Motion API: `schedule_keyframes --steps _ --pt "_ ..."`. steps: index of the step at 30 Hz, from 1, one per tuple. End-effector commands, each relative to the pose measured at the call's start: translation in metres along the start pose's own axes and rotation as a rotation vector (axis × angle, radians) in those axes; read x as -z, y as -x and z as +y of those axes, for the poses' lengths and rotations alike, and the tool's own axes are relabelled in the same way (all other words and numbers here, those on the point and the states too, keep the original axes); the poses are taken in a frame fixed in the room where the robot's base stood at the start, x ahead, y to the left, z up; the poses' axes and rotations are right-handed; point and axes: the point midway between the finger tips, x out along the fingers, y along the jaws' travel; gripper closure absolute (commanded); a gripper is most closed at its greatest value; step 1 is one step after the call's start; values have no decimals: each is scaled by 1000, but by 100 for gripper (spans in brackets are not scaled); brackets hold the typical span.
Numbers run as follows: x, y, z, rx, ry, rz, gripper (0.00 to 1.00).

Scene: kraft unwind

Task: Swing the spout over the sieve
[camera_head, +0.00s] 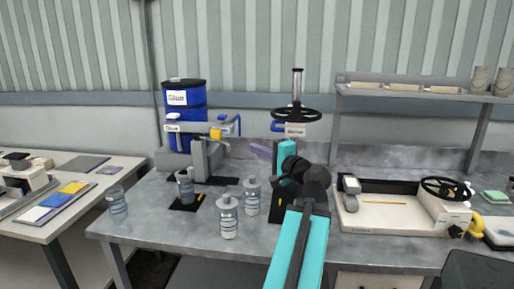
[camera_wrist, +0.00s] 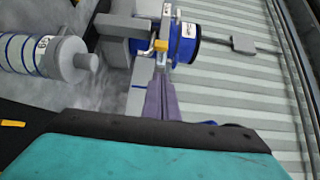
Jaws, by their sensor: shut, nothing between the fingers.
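My gripper (camera_head: 256,149) has purple fingers, which also show in the wrist view (camera_wrist: 160,80). They are together with nothing between them. They point left toward the grey horizontal arm (camera_head: 185,129) of the stand in front of the blue glue drum (camera_head: 180,98). This arm looks like the spout and has a yellow block (camera_head: 216,134) and a blue end piece (camera_head: 238,124). In the wrist view the fingertips are close to the yellow block (camera_wrist: 160,45); contact cannot be told. I cannot make out a sieve. A bottle (camera_head: 185,187) stands on a black mat below the arm.
Two bottles (camera_head: 228,218) (camera_head: 251,197) stand left of my arm on the grey table (camera_head: 155,222). A black handwheel (camera_head: 296,115) on a post is behind my gripper. A tray station (camera_head: 385,219) is at the right. Another bottle (camera_head: 117,203) is at the left.

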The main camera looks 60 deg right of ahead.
Motion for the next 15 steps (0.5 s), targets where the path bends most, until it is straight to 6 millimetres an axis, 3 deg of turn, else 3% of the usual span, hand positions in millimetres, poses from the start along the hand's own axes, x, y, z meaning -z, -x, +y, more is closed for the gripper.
schedule_keyframes --steps 6,15 --pt "0 -15 -3 -2 -1 0 100" --pt "0 -21 -3 0 -2 -3 100"
